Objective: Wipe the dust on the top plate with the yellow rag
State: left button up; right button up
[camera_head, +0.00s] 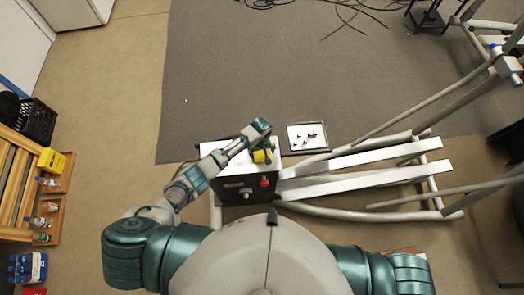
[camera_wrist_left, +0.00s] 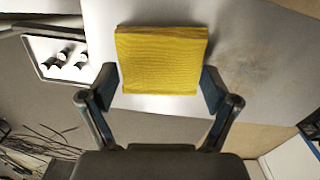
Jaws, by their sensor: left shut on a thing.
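The yellow rag (camera_head: 260,157) is at my left gripper (camera_head: 266,146), over the white top plate (camera_head: 212,147) of the elliptical's base. In the left wrist view the rag (camera_wrist_left: 162,60) is a folded yellow square. The fingers of my left gripper (camera_wrist_left: 160,88) are shut on its two sides. Brownish dust (camera_wrist_left: 252,68) shows on the pale top plate (camera_wrist_left: 150,104) to the right of the rag there. I cannot tell whether the rag touches the plate. My right gripper is out of view.
A tray (camera_head: 307,137) with several small parts lies just right of the plate. The elliptical's dark panel has a red knob (camera_head: 264,182). Its white rails (camera_head: 370,155) run right. A wooden rack with bottles (camera_head: 45,205) stands at the left. Cables (camera_head: 330,8) lie on the grey mat.

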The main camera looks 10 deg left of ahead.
aim_at(254, 153)
pick_arm(q)
jog(key=a+p, duration=0.2)
jog(key=shift+s+a, duration=0.3)
jog(key=shift+s+a+f, duration=0.1)
jog(key=shift+a, duration=0.4)
jog(key=shift+s+a+p, duration=0.2)
jog(key=shift+a+p, duration=0.3)
jog(key=shift+a, duration=0.05)
jog(key=shift+s+a+p, duration=0.15)
jog(key=shift+a+p, duration=0.35)
jog(key=shift+s+a+f, duration=0.2)
jog(key=shift+a, duration=0.35)
jog(key=a+p, duration=0.2)
jog(key=a, duration=0.1)
jog(key=shift+s+r, duration=0.1)
jog(key=shift+s, duration=0.25)
jog(key=shift+a+p, duration=0.3)
jog(key=shift+s+a+p, duration=0.25)
jog(key=shift+a+p, duration=0.2)
jog(key=shift+a, duration=0.75)
jog(key=shift+s+a, duration=0.1)
jog(key=shift+a, duration=0.35)
